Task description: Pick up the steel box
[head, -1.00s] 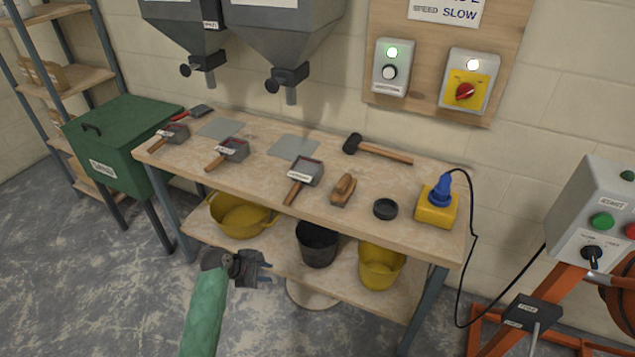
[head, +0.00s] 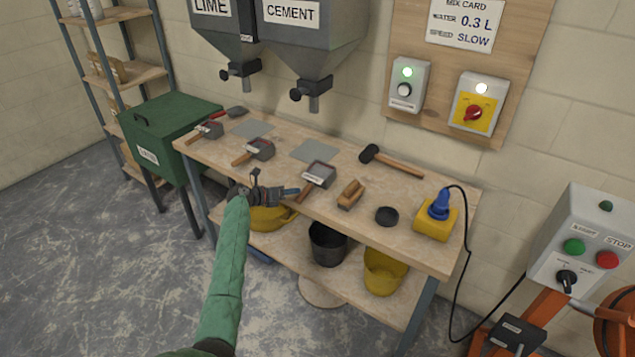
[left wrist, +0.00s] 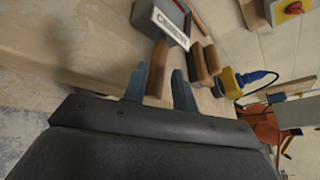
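Three small grey steel boxes with wooden handles and white labels lie on the workbench. The middle box (head: 260,149) and the left box (head: 209,129) lie further left. In the left wrist view the right box (left wrist: 173,20) is at the top, and its wooden handle (left wrist: 157,68) points down towards the gap between my open, empty fingers (left wrist: 160,88). I cannot tell whether they touch it. My right gripper is out of view.
On the bench (head: 290,211) are a wooden brush (head: 350,195), a black round dish (head: 386,216), a mallet (head: 392,161) and a yellow block with a blue plug (head: 436,220). Hoppers (head: 312,45) hang above. Buckets (head: 327,244) stand on the lower shelf.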

